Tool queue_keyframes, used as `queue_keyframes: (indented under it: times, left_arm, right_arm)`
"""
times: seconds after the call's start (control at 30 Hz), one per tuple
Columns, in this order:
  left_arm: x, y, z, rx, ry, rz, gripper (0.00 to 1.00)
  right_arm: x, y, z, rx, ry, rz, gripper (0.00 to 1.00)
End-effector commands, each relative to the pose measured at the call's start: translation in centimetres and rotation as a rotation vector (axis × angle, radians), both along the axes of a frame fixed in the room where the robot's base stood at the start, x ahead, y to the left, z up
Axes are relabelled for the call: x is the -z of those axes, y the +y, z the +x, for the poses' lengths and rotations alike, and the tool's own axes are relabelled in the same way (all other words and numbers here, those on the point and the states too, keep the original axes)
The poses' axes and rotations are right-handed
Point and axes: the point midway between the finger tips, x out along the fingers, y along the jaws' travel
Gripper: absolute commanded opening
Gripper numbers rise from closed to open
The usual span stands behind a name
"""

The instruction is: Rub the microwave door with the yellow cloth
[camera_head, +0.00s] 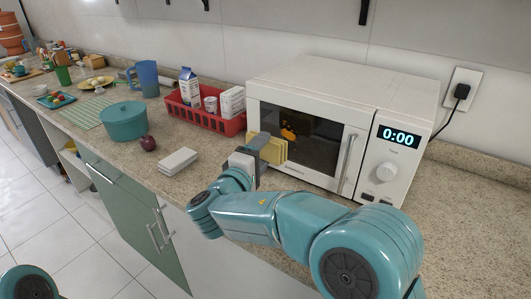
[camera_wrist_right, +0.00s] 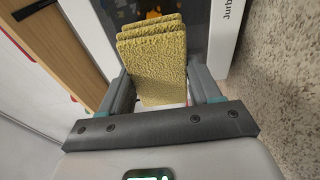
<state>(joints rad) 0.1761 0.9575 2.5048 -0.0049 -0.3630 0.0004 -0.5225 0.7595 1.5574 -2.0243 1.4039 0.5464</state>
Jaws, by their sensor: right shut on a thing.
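The white microwave (camera_head: 345,90) stands on the counter with its door (camera_head: 313,158) shut; the door has a dark window and a vertical handle (camera_head: 346,163) on its right. My right gripper (camera_head: 264,150) is shut on the folded yellow cloth (camera_head: 277,150) in front of the door's left part. In the right wrist view the cloth (camera_wrist_right: 155,60) sits between the two fingers (camera_wrist_right: 155,90), with the dark door window (camera_wrist_right: 140,10) beyond it. I cannot tell whether the cloth touches the door. Only a small teal part of my left arm shows at the lower left; its gripper is not in view.
A red basket (camera_head: 203,122) with cartons stands left of the microwave. A teal pot (camera_head: 124,120), a dark red fruit (camera_head: 148,143) and a folded white cloth-like stack (camera_head: 178,161) lie further left. A plugged outlet (camera_head: 460,92) is on the wall at right. The counter right of the microwave is clear.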

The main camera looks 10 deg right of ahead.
Motion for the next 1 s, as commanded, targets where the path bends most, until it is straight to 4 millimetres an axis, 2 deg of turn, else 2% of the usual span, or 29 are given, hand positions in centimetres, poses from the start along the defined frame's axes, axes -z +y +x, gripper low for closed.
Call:
queue_keyframes:
  times: [0.27,0.6,1.0]
  left_arm:
    - [0.0,0.0,0.0,0.0,0.0,0.0,0.0]
    - [1.4,0.0,0.0,0.0,0.0,0.0,0.0]
    - [1.2,0.0,0.0,0.0,0.0,0.0,0.0]
  right_arm:
    - [0.0,0.1,-0.1,0.0,-0.001,-0.001,0.38]
    - [0.0,2.0,-2.0,-0.001,-0.002,0.0,0.38]
    - [-0.1,2.1,-2.1,0.0,-0.001,-0.001,0.38]
